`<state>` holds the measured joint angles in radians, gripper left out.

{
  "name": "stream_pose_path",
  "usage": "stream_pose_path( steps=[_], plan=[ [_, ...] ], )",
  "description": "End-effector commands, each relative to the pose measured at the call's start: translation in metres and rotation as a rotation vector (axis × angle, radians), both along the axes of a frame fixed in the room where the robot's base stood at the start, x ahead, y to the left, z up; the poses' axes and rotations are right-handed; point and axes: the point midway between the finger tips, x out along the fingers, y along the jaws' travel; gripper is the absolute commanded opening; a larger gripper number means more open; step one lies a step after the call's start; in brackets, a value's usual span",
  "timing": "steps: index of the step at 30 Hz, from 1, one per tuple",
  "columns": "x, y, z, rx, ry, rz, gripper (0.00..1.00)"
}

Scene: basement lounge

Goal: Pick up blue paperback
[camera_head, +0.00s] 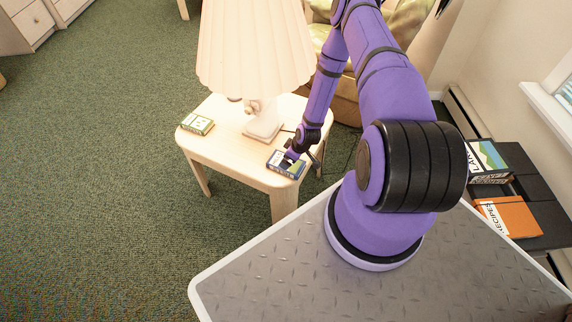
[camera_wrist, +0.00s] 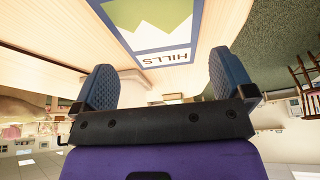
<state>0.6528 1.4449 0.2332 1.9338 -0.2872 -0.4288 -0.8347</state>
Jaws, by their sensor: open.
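The blue paperback (camera_head: 283,167) lies flat near the front right corner of the wooden side table (camera_head: 232,160). In the wrist view its cover (camera_wrist: 152,40) is blue-bordered with a green and pale picture and the word HILLS, at the top of the frame and partly cut off. My gripper (camera_head: 294,157) is at the book's upper right part in the head view and hides some of it. In the wrist view my gripper (camera_wrist: 162,62) has its two blue fingers wide apart, with nothing between the pads. I cannot tell whether a finger touches the book.
A lamp (camera_head: 262,128) with a large pleated shade stands on the table, behind the book. A small green and yellow book (camera_head: 197,124) lies at the table's left. An armchair (camera_head: 345,100) is behind. An orange recipes book (camera_head: 508,216) lies on a dark shelf at right.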

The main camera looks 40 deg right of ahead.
Motion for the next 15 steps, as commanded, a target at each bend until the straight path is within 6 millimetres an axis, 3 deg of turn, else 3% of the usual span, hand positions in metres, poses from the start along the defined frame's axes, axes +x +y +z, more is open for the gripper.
stream_pose_path(
  steps=[9, 15],
  plan=[
    [0.009, 0.004, -0.035, 0.0, -0.001, -0.001, 1.0],
    [0.013, 0.006, -0.048, 0.0, 0.0, -0.001, 1.0]
  ],
)
